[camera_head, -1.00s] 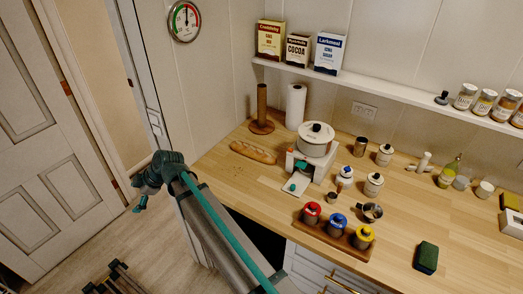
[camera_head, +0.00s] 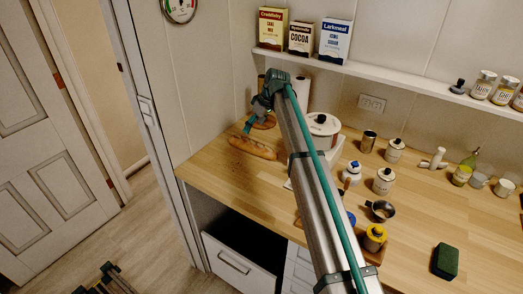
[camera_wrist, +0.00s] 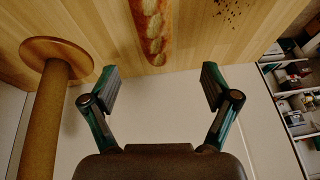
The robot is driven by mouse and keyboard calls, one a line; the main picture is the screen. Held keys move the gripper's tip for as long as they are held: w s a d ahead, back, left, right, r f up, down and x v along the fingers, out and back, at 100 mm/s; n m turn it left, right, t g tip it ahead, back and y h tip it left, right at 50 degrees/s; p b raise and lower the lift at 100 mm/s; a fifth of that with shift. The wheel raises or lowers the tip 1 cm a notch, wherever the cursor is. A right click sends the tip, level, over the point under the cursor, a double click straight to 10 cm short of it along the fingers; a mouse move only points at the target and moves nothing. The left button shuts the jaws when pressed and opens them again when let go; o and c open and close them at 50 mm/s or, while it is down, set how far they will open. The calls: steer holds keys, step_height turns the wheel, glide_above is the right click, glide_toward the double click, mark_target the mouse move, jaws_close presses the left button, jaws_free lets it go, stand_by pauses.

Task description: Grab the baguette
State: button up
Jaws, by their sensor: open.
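The baguette (camera_head: 253,147) is a long golden-brown loaf lying on the wooden counter near its left end. In the wrist view the baguette (camera_wrist: 153,30) lies ahead, centred between the fingers and pointing away. My gripper (camera_head: 248,124) is just above and behind the loaf in the head view. In the wrist view my gripper (camera_wrist: 160,88) is open and empty, its two teal-and-dark fingers spread wide on either side of the loaf's line, apart from it.
A wooden paper-towel holder (camera_wrist: 56,60) stands close to the left finger. Canisters and jars stand farther right. The wall shelf (camera_head: 330,66) holds several boxes. Crumbs (camera_wrist: 232,12) lie beside the loaf.

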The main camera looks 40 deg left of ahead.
mark_target(249, 140)
steer(key=shift+w+f, duration=0.1)
steer(key=shift+f, duration=0.15)
steer(key=p+x, duration=0.1)
steer(key=x, duration=0.4)
steer(key=shift+r+p, duration=0.1)
steer(key=shift+p, duration=0.25)
steer(key=shift+w+d+p+x, duration=0.15)
steer(key=shift+p+x, duration=0.5)
steer(key=shift+x, duration=0.7)
steer(key=shift+w+d+p+x, duration=0.1)
steer(key=shift+p+x, duration=0.55)
steer(key=shift+x, duration=0.7)
steer(key=c, duration=1.3)
